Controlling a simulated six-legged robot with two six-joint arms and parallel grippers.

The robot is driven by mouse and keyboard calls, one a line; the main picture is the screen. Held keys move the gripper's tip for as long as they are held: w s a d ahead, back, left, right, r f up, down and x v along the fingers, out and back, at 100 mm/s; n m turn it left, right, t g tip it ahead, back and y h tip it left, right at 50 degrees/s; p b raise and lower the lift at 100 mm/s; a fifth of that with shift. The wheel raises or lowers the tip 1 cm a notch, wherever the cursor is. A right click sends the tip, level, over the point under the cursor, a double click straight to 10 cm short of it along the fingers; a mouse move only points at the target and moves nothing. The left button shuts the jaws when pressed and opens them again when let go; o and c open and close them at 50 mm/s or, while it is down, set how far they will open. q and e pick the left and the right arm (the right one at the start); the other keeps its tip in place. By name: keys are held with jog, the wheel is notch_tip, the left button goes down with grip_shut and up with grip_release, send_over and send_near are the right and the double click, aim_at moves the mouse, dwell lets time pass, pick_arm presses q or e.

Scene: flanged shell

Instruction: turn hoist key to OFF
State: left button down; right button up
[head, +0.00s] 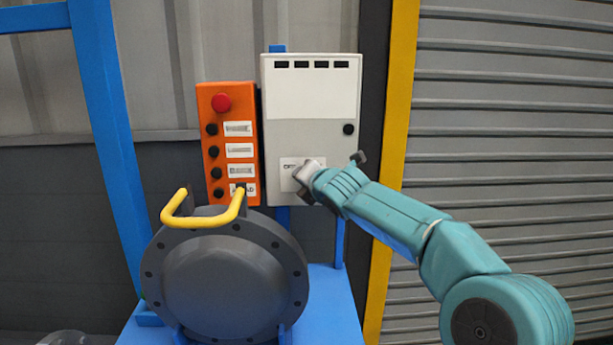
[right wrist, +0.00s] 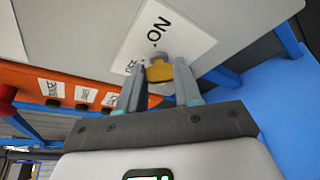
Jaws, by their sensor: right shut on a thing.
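The hoist key (right wrist: 159,72) is a small brass-yellow piece on a white label plate of the grey control box (head: 312,105). In the right wrist view the label shows "ON" and part of another word that is cut off by my finger. My right gripper (right wrist: 160,80) is shut on the key, one finger on each side of it. In the head view my right gripper (head: 305,178) is at the label plate (head: 288,164) and hides the key. My left gripper is in neither view.
An orange panel (head: 214,128) with a red button and several black buttons stands left of the box. A dark flanged shell (head: 225,275) with a yellow handle (head: 203,218) sits below on a blue stand (head: 333,300). A yellow post (head: 393,150) and a shutter are at right.

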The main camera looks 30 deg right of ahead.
jog(key=shift+a+f, duration=0.1)
dwell(0.4)
jog(key=o, duration=1)
jog(key=shift+o, duration=0.2)
jog(key=b+v, duration=0.2)
jog(key=v, duration=1.4)
jog(key=shift+b, duration=0.3)
jog(key=shift+s+a, duration=0.1)
jog(key=shift+s, duration=0.05)
